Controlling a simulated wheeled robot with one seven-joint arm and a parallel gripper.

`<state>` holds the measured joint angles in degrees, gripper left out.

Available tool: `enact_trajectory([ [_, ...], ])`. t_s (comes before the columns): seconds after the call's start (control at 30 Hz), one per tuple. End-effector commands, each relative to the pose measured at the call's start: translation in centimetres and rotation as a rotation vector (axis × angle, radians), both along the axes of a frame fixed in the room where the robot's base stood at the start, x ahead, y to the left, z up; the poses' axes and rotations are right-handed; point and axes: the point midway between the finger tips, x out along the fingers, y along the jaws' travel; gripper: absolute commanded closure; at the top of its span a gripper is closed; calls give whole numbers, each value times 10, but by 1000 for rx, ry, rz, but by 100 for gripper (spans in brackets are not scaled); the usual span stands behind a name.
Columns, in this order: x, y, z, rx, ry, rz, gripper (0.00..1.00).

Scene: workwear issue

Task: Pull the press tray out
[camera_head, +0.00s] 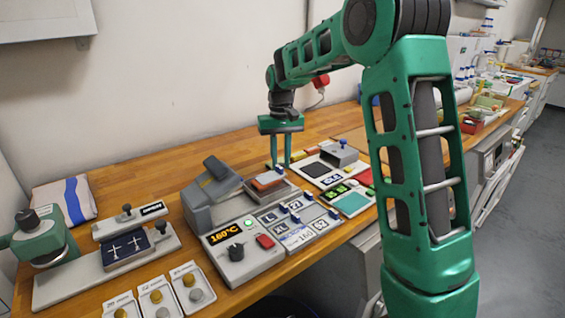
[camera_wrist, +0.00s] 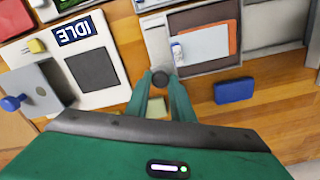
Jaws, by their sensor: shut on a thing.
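The heat press (camera_head: 205,210) is grey, with its upper part tilted up and a display reading 160 °C. Its grey tray (camera_head: 283,193) sticks out to the right of the press, carrying an orange and light grey piece. In the wrist view the tray (camera_wrist: 158,42) shows a dark pad, an orange sheet and a pale grey sheet on top. My gripper (camera_head: 281,166) stands over the tray's far end. In the wrist view my gripper (camera_wrist: 162,84) is shut on a dark round knob (camera_wrist: 160,77) at the tray's edge. The knob's lower part is hidden by the fingers.
A station with an IDLE display (camera_wrist: 75,32) and a grey block with a blue knob (camera_wrist: 38,88) stand beside the tray. A blue block (camera_wrist: 234,90) lies on the wood close to it. Labelled blocks (camera_head: 290,215) sit in front of the press. Bare bench (camera_head: 150,165) lies behind.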

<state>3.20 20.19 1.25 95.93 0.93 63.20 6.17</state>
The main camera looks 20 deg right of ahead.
Motion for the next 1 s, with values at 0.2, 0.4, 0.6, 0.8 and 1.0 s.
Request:
enact_trajectory([
  [0.2,1,1,2,0,-5,2,100],
  [0.4,1,1,1,0,-4,3,60],
  [0.6,0,2,1,0,-2,3,60],
  [0.8,1,1,13,0,-4,2,60],
  [1.0,2,1,49,0,-6,2,60],
])
